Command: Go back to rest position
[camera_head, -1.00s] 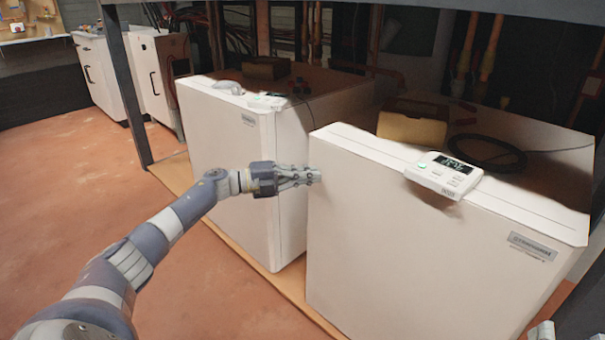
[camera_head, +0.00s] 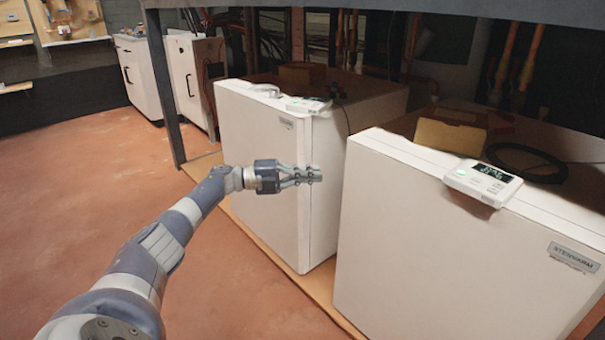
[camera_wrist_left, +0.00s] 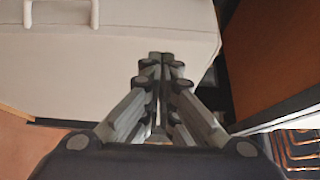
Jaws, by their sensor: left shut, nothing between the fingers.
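My left gripper (camera_head: 314,173) is shut and empty. It is stretched out in front of the left heat pump (camera_head: 262,170), near that pump's front right edge in the head view. In the left wrist view its fingers (camera_wrist_left: 162,60) meet at the tips, with a white surface behind them. The right heat pump (camera_head: 450,240), a white box, stands to the right of the gripper. I cannot tell the exact gap between the fingers and the left pump. My right gripper is not in view.
A controller with a lit display (camera_head: 483,183) sits on the right pump's top edge, and another controller (camera_head: 308,104) on the left pump. A dark post (camera_head: 165,90) stands behind left. White cabinets (camera_head: 140,75) are at the back. The red floor at left (camera_head: 80,200) is clear.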

